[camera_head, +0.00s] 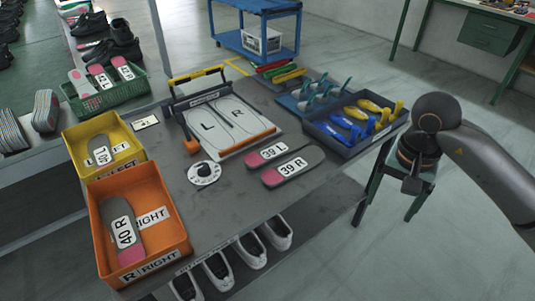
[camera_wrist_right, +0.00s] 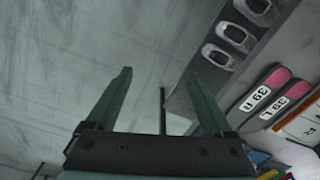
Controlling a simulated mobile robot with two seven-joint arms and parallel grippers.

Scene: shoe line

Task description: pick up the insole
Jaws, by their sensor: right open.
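Two grey insoles with pink ends lie side by side on the grey table, right of its centre: one labelled 39 L (camera_head: 268,153) and one labelled 39 R (camera_head: 293,167). Both also show at the right of the right wrist view, 39 R (camera_wrist_right: 263,88) and 39 L (camera_wrist_right: 290,100). My right gripper (camera_head: 414,187) is off the table's right edge, apart from both insoles. Its green fingers (camera_wrist_right: 160,74) are spread and empty. Another insole, 40 R (camera_head: 123,230), lies in the orange bin (camera_head: 172,214), and one (camera_head: 100,150) in the yellow bin (camera_head: 72,152). My left gripper is not in view.
A white L/R board (camera_head: 215,140) with a black-and-yellow handle lies behind the 39 insoles. A dark tray (camera_head: 340,143) of blue and yellow pieces fills the right corner. White shoes (camera_head: 250,250) sit below the table.

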